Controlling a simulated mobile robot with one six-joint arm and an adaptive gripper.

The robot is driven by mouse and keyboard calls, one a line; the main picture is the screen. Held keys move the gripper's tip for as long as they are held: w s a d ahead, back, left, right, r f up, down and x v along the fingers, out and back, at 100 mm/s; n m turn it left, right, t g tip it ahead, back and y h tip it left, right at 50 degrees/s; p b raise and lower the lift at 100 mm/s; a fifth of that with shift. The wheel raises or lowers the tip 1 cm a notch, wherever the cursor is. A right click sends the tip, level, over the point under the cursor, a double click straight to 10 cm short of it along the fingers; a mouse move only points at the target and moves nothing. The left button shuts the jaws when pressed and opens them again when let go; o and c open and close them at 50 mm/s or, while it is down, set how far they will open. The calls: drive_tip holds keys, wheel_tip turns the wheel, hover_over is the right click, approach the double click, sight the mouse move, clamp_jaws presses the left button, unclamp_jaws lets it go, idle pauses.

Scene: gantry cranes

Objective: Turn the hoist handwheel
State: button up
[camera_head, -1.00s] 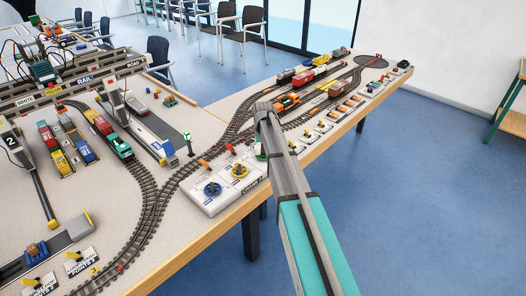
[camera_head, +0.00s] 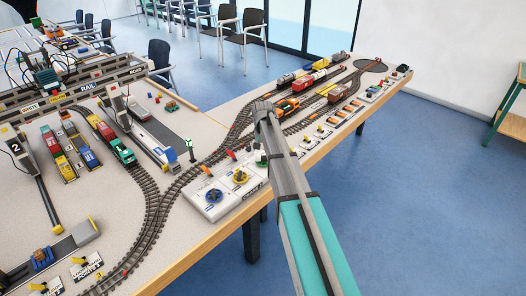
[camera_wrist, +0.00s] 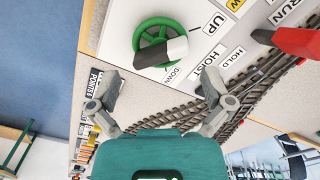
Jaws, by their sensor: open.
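The hoist handwheel is a green spoked wheel (camera_wrist: 160,42) with a black and white bar across it, on a white panel in the wrist view. Beside it are the labels HOIST, UP, DOWN and HOLD. In the head view only a bit of green (camera_head: 262,157) shows beside my arm. My gripper (camera_wrist: 160,80) is open and empty. In the wrist view its two fingers stand apart below the wheel, one to each side, with a gap between fingertips and wheel rim. In the head view my arm hides the gripper.
A red lever (camera_wrist: 297,42) stands right of the wheel. On the same panel are a blue wheel (camera_head: 214,195), a yellow wheel (camera_head: 240,176) and an orange lever (camera_head: 205,170). Model tracks and trains (camera_head: 122,150) cover the table nearby. Open floor lies in front of the table edge.

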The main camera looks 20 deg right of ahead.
sight(263, 156)
drive_tip(key=shift+r+p, duration=5)
drive_tip(key=shift+r, duration=0.3)
drive_tip(key=s+a+f+n+b, duration=0.1)
drive_tip(key=s+f+b, duration=0.3)
drive_tip(key=s, duration=0.5)
drive_tip(key=s+a+f+n+b, duration=0.2)
drive_tip(key=s+a+f+b, duration=0.2)
drive_tip(key=s, duration=0.6)
drive_tip(key=s+a+f+n+b, duration=0.2)
drive_tip(key=s+f+b, duration=0.3)
drive_tip(key=s, duration=0.5)
drive_tip(key=shift+a+f+b, duration=0.15)
drive_tip(key=shift+f+b, duration=0.2)
drive_tip(key=shift+b, duration=0.05)
